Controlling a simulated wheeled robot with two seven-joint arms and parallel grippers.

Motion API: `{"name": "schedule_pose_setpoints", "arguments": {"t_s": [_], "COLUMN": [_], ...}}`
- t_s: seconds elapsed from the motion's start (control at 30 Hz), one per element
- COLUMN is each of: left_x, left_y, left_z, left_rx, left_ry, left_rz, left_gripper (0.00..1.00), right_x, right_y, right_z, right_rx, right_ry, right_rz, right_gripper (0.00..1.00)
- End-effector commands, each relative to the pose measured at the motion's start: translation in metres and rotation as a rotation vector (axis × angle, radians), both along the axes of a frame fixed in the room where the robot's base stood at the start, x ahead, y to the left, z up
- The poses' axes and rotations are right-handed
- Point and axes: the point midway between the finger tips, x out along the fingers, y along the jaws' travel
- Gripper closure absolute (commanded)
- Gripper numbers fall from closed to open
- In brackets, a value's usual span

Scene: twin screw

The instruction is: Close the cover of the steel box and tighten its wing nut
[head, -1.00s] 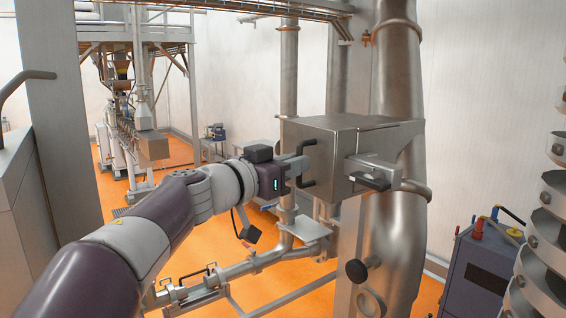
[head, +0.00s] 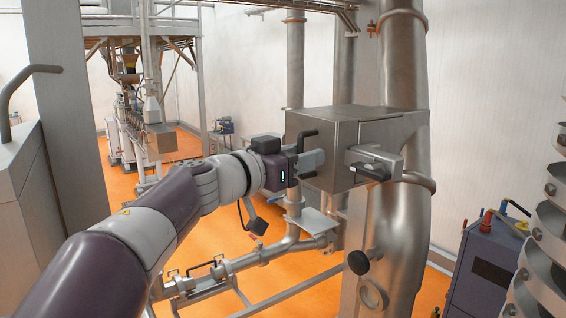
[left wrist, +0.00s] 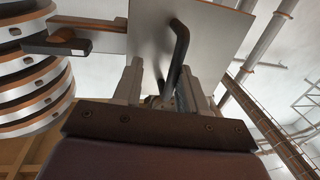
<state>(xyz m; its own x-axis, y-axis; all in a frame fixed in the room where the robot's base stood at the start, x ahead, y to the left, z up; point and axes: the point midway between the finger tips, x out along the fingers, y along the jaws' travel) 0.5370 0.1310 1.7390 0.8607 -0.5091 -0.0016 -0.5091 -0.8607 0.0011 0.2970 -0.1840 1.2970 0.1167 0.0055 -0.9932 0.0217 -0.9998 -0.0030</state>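The steel box (head: 395,130) is fixed beside a thick vertical pipe in the head view. Its cover (head: 343,165) faces me and carries a black bar handle (head: 309,133); whether it is fully seated I cannot tell. My left gripper (head: 314,162) is at the handle. In the left wrist view, its fingers (left wrist: 162,84) stand apart with the handle (left wrist: 180,50) between them, the cover (left wrist: 210,45) beyond. A bracket with a dark-tipped knob, apparently the wing nut (head: 373,172), sits at the box's right; it also shows in the left wrist view (left wrist: 55,46). My right gripper is out of view.
The thick pipe (head: 405,230) stands right behind the box. A steel column with a black knob (head: 358,262) is below it. A blue-grey cabinet (head: 488,270) and stacked metal rings (head: 545,220) stand at the right. Horizontal piping (head: 230,268) runs below my arm.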

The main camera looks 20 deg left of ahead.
Motion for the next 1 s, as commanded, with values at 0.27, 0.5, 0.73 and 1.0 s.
{"name": "schedule_pose_setpoints", "arguments": {"t_s": [0.27, 0.5, 0.73, 1.0], "left_x": [-0.051, -0.093, -0.102, -0.102], "left_y": [0.033, 0.058, 0.063, 0.063], "left_z": [-0.005, -0.004, -0.001, -0.001], "left_rx": [0.001, -0.001, -0.002, -0.001], "left_ry": [-0.004, -0.001, 0.001, 0.001], "left_rz": [0.005, 0.001, -0.002, -0.003], "left_gripper": [0.63, 0.63, 0.63, 0.63], "right_x": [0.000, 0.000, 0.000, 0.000], "right_y": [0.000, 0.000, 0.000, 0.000], "right_z": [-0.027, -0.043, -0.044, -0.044], "right_rx": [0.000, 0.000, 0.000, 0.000], "right_ry": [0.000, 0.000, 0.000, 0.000], "right_rz": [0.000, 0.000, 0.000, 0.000], "right_gripper": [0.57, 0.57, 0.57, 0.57]}}
